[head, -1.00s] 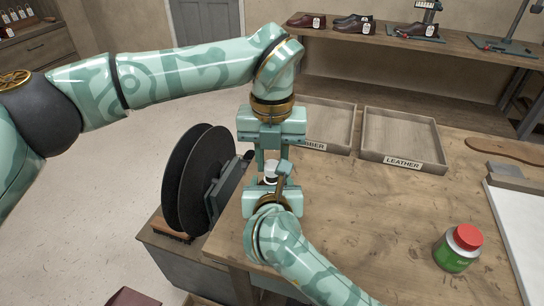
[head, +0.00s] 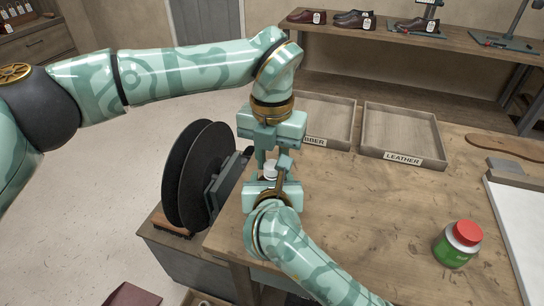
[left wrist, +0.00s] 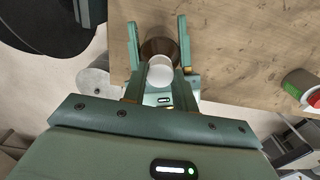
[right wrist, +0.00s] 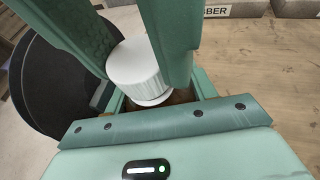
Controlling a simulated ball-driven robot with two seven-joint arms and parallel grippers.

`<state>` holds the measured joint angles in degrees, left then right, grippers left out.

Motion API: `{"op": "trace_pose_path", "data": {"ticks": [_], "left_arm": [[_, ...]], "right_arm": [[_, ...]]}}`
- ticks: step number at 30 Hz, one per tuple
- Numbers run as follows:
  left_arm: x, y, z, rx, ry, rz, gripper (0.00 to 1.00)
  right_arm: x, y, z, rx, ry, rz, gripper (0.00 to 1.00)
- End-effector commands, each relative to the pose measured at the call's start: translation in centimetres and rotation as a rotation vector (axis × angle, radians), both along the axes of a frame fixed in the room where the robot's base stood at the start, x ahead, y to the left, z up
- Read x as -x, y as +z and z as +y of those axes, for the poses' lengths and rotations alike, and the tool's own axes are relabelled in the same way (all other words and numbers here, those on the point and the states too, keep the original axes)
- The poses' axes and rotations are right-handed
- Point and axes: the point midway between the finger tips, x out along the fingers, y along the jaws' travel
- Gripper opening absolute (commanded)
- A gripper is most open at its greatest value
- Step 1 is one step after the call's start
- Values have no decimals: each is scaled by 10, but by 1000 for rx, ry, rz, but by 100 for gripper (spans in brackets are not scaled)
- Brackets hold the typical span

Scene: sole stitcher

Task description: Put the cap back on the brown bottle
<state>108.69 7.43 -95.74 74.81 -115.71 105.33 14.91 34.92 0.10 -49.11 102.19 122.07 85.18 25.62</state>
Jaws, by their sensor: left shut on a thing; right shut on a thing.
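My left gripper (head: 270,160) points down and is shut on the white ribbed cap (right wrist: 135,65). The cap also shows in the head view (head: 270,170) and from above in the left wrist view (left wrist: 160,73). My right gripper (head: 272,188) comes from the front and is shut on the brown bottle (left wrist: 157,47), just under the cap. In the right wrist view only a sliver of brown shows below the cap and a white rim. The cap is over the bottle's neck; I cannot tell whether it is seated.
A green jar with a red lid (head: 459,245) stands on the workbench (head: 365,225) at right. Two wooden trays, one the leather tray (head: 403,134), lie behind the grippers. Black discs (head: 200,178) stand at the left edge. The bench's middle is clear.

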Motion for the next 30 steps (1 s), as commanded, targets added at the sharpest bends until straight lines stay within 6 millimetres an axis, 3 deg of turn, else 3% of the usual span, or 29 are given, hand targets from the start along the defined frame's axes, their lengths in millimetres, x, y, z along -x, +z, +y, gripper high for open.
{"op": "trace_pose_path", "data": {"ticks": [8,9,11,22,30], "left_arm": [[0,0,0,0,-39,-1,7],[0,0,0,0,-38,-1,33],[0,0,0,0,-38,-1,50],[0,4,0,-1,-37,-1,50],[-1,38,0,0,-37,-3,50]], "right_arm": [[0,0,0,0,0,0,0],[0,0,0,0,0,0,0],[0,0,0,0,0,0,0],[0,0,0,0,0,0,0],[0,0,0,0,0,0,0]]}}
